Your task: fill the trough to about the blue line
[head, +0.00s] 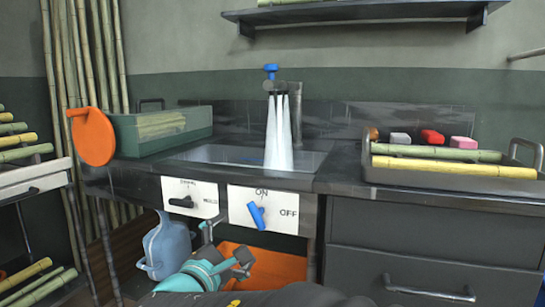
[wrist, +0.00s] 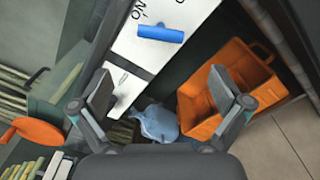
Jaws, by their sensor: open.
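The trough (head: 310,158) is a sunken basin in the dark counter. White water streams (head: 278,130) run into it from the tap (head: 282,88), which has a blue top. A small blue mark shows low inside the trough behind the stream; the water level is hard to make out. Below, a blue lever (head: 257,215) on a white ON/OFF panel (head: 235,208) is tilted, its upper end toward ON. The lever also shows in the wrist view (wrist: 160,33). My gripper (head: 226,246) is open and empty, below and in front of the panel; its fingers stand apart in the wrist view (wrist: 161,80).
A second white panel (head: 204,197) has a dark lever. A blue jug (head: 167,245) and orange crate (head: 275,272) stand under the counter. A tray with cane (head: 378,172) is right, a green bin (head: 193,122) left, an orange disc (head: 93,137) at the edge.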

